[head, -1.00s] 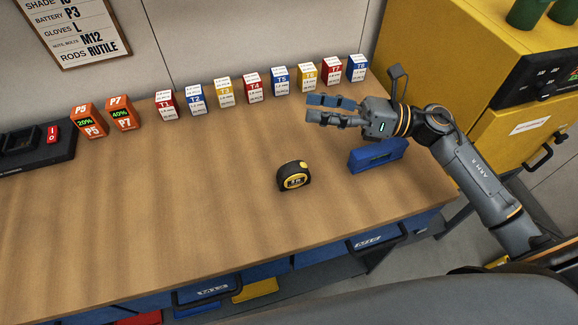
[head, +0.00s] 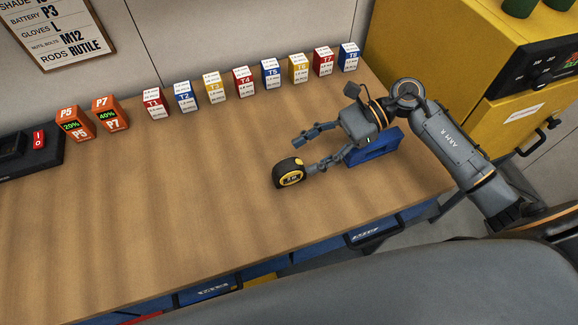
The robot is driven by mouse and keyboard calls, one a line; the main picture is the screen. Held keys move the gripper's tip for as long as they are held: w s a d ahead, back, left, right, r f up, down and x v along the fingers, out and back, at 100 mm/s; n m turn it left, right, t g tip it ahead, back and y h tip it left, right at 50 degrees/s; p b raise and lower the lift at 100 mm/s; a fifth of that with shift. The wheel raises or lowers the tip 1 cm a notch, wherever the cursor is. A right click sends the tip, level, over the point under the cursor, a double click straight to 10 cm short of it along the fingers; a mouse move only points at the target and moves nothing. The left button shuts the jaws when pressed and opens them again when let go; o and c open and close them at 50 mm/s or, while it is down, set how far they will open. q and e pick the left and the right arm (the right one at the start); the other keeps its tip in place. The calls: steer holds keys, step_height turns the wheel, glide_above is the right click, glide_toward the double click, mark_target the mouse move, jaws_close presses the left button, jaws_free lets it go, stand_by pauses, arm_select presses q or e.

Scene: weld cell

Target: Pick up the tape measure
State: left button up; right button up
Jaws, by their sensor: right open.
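The tape measure (head: 289,173), black with a yellow ring on its face, stands on the wooden workbench (head: 200,220) near the middle of the head view. My right gripper (head: 302,156) is open, its two fingers pointing left and spread apart. The nearer fingertip is right beside the tape measure's right side; I cannot tell whether it touches. The farther fingertip is above and behind the tape measure. Nothing is between the fingers. My left gripper is not in view.
A blue block-shaped item (head: 374,148) lies beneath and beside my right gripper. Several labelled boxes, such as T4 (head: 243,81), line the bench's back. Two orange batteries, P5 (head: 75,124) and P7 (head: 109,113), stand at the left. A yellow cabinet (head: 430,45) bounds the right. The bench's left front is clear.

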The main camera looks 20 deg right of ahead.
mark_target(292, 163)
steer(key=shift+a+p, duration=0.3)
steer(key=shift+a, duration=0.05)
steer(key=p+x, duration=0.2)
steer(key=x, duration=0.2)
steer(key=shift+a+p, duration=0.1)
steer(key=shift+p, duration=0.2)
steer(key=shift+a+f, duration=0.2)
steer(key=shift+d+f, duration=0.1)
steer(key=shift+c, duration=1.3)
jaws_close()
